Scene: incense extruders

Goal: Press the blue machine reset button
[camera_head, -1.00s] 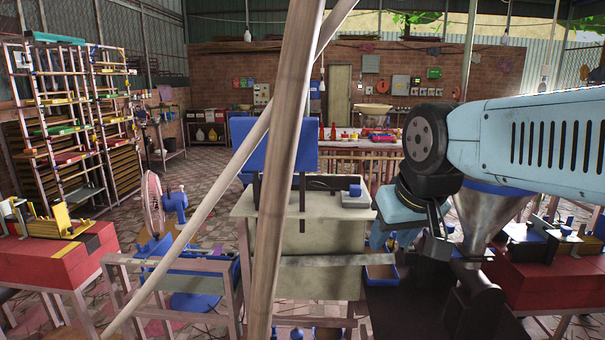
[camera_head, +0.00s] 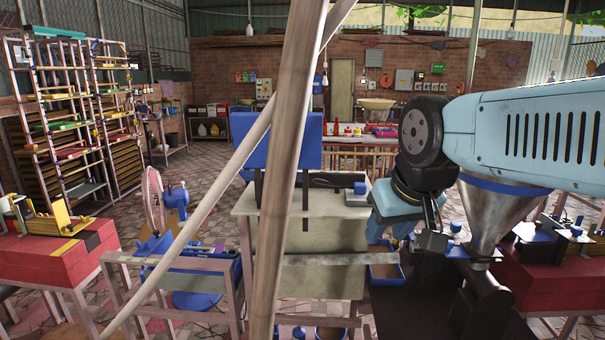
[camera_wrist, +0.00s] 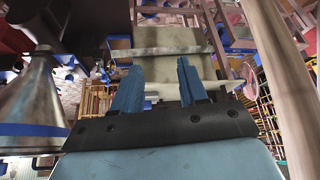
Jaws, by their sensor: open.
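My gripper (camera_wrist: 157,65) is open and empty, its two blue fingers apart in the wrist view. In the head view its blue fingers (camera_head: 402,234) are partly hidden behind my wrist, left of the steel extruder funnel (camera_head: 497,215). The funnel has a blue band and also shows at the left of the wrist view (camera_wrist: 35,90). A small blue knob (camera_head: 455,227) shows beside the funnel, close to my wrist. A grey box with a blue top (camera_head: 357,190) sits on the pale machine cabinet (camera_head: 325,225). I cannot tell which blue part is the reset button.
A wooden post (camera_head: 290,160) and a slanted pole cross the head view in front of the cabinet. A blue panel (camera_head: 262,140) stands above the cabinet. A blue tray (camera_head: 386,273) is below my gripper. Red benches stand at left (camera_head: 60,265) and right (camera_head: 550,283).

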